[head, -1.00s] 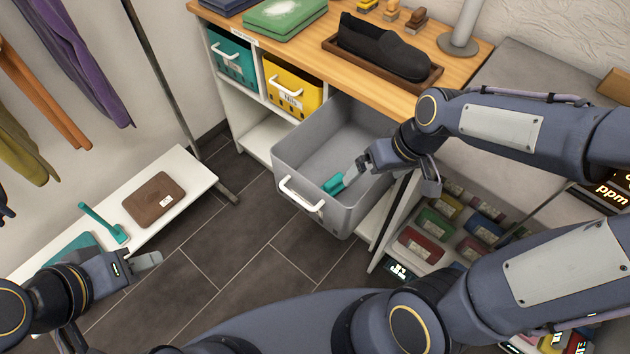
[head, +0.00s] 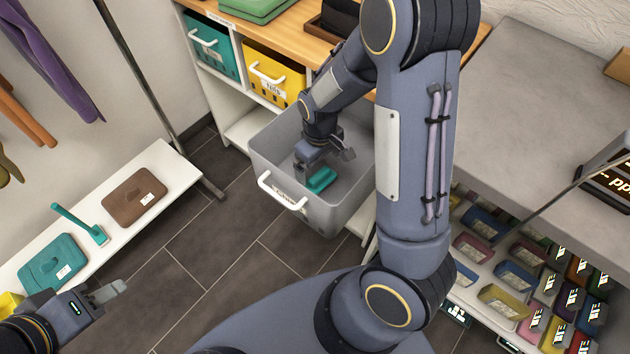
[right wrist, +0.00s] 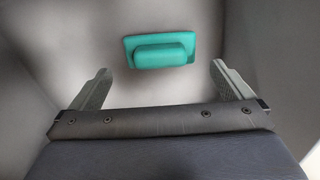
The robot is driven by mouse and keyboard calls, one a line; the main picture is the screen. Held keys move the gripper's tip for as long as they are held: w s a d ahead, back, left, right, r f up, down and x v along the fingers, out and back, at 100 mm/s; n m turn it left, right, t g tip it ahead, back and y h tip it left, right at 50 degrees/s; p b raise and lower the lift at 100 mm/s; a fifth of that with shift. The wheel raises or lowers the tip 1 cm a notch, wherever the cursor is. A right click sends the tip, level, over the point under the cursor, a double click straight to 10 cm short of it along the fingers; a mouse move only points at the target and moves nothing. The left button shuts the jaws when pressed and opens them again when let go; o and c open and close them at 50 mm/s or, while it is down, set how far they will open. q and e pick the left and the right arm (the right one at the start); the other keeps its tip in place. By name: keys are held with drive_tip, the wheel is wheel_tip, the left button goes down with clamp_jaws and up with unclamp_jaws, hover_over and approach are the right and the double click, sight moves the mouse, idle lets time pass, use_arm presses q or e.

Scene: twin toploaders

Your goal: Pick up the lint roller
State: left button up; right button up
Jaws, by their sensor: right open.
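A teal block with a raised grip (head: 321,179) lies on the floor of the grey pulled-out bin (head: 335,222); it also shows in the right wrist view (right wrist: 160,50). A teal long-handled tool with a crosswise head (head: 98,235) lies on the white bench. I cannot tell for sure which one is the lint roller. My right gripper (head: 323,163) points down inside the bin, open and empty, above the teal block. In the right wrist view its fingers (right wrist: 160,69) stand apart, with the block beyond them. My left gripper (head: 108,291) is beside the bench; its finger gap is not clear.
The bin's walls surround my right gripper. A teal bin (head: 213,47) and a yellow bin (head: 273,72) sit left of it under the wooden top. The white bench (head: 160,205) holds a brown folded item (head: 134,197) and a teal folded item (head: 52,262). The dark floor between is clear.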

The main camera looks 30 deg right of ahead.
sight(319, 174)
wheel_tip(319, 174, down, 6)
drive_tip(key=shift+f+b, duration=0.2)
drive_tip(key=shift+b, duration=0.35)
drive_tip(key=shift+c, duration=0.3)
drive_tip(key=c, duration=0.7)
